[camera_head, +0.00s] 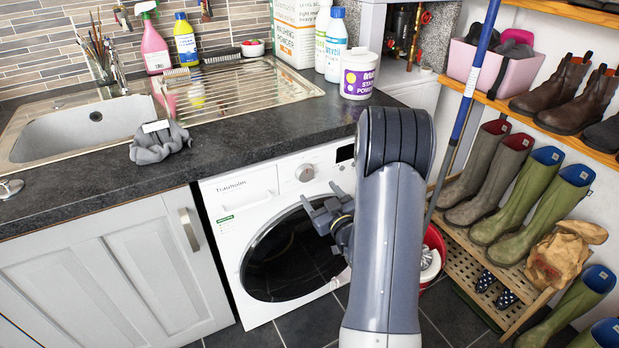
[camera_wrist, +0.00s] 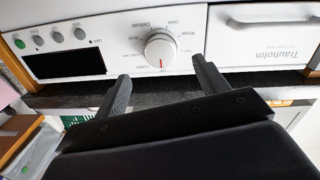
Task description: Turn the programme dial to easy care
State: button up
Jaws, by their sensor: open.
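The programme dial (camera_head: 304,173) is a round pale knob on the white washing machine's (camera_head: 226,223) front panel, between the drawer and the dark display. In the wrist view the dial (camera_wrist: 159,50) sits at upper centre, with a red mark at its lower edge. Small programme names ring it, most too small to read; I cannot tell which is easy care. My gripper (camera_head: 319,207) is open in front of the machine, below the dial. In the wrist view its fingers (camera_wrist: 160,72) point towards the panel, one on each side of the dial, and hold nothing.
The dark worktop (camera_head: 235,140) overhangs the panel. The detergent drawer (camera_wrist: 262,32) and display (camera_wrist: 68,64) flank the dial, with several buttons by the display. A red bucket (camera_head: 436,243), blue pole (camera_head: 474,88) and boot rack (camera_head: 490,262) stand to the right. Dark floor tiles show in front.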

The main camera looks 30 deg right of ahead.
aim_at(307, 177)
jog(key=w, duration=0.7)
jog(key=shift+w+d, duration=0.1)
jog(key=shift+w, duration=0.2)
jog(key=shift+c, duration=0.2)
jog(key=c, duration=0.9)
